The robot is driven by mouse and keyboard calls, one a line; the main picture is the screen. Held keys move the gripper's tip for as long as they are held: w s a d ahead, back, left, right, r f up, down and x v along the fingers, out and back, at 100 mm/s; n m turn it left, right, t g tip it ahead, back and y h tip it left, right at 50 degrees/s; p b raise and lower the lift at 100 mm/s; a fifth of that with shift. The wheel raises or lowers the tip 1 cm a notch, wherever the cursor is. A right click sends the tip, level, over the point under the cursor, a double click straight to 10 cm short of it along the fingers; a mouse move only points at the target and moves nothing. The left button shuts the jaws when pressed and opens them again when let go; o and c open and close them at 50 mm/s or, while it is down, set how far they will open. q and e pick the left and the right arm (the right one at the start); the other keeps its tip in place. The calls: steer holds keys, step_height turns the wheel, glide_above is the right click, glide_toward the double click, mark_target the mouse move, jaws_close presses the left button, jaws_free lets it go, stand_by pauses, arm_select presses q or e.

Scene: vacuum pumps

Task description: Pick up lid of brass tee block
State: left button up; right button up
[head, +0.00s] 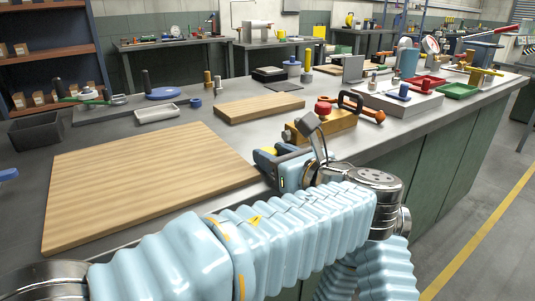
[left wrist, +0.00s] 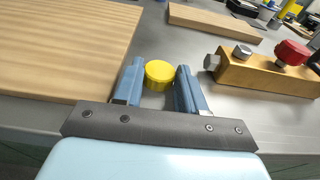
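A yellow round cap (left wrist: 159,74), which looks like the lid, sits on the grey bench near its front edge. It shows between the two blue fingers of my left gripper (left wrist: 159,84), with small gaps on both sides. The brass block (left wrist: 265,76) lies to the right of the gripper, with a red knob (left wrist: 291,53) and a silver bolt on top. The block also shows in the head view (head: 338,124). My right gripper is not in view.
A wooden board (head: 140,185) lies just left of the gripper, and a smaller board (head: 258,108) lies behind. A black clamp-like handle (head: 358,103) stands behind the block. A white tray (head: 157,113) and several tools lie further back. Bare bench lies between the boards and block.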

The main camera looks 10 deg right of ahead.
arm_select(q)
steer(key=c, duration=0.3)
steer(key=shift+r, duration=0.15)
